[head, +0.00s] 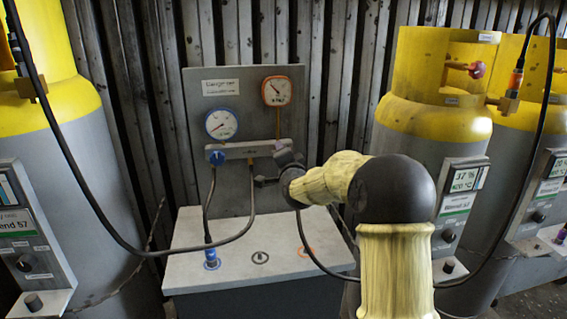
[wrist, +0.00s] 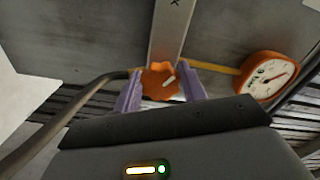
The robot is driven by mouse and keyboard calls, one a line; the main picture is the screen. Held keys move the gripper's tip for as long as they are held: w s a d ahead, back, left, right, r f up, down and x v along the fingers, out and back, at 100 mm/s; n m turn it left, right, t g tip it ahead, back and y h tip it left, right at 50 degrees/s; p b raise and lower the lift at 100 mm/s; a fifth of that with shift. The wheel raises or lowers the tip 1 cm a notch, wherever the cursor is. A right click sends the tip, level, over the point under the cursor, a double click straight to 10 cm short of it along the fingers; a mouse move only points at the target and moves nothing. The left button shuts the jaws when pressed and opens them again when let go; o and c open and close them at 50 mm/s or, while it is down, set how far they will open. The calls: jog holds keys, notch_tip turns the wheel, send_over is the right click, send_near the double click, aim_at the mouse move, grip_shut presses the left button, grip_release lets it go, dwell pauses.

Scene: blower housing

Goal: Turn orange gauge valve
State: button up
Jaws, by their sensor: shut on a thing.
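The orange gauge valve (wrist: 159,80) is a lobed knob with a pale mark, seen in the wrist view between the two purple fingers of my gripper (wrist: 163,84). The fingers stand on either side of it and are shut on it. In the head view my gripper (head: 284,158) is at the right end of the manifold bar (head: 240,150), and it hides the orange valve there. The orange-rimmed gauge (head: 276,91) is above it on the grey panel, and also shows at the right of the wrist view (wrist: 267,75).
A blue gauge (head: 221,124) and a blue valve (head: 217,157) are to the left on the panel. Black hoses (head: 100,222) hang across the scene. Yellow-topped cylinders (head: 431,115) stand on both sides. The pale ledge (head: 232,277) below the panel is mostly clear.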

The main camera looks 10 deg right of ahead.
jog(key=m+b, duration=0.1)
jog(key=m, duration=0.1)
jog(key=m+b, duration=0.3)
jog(key=m, duration=0.1)
jog(key=shift+f+b, duration=0.25)
jog(key=shift+b, duration=0.1)
jog(key=m+b, duration=0.3)
jog(key=shift+m, duration=0.4)
jog(key=shift+r+m+b, duration=0.2)
jog(key=shift+m+b, duration=0.4)
jog(key=shift+m, duration=0.3)
jog(key=o, duration=1)
jog(key=shift+c, duration=0.2)
jog(key=shift+r, duration=0.1)
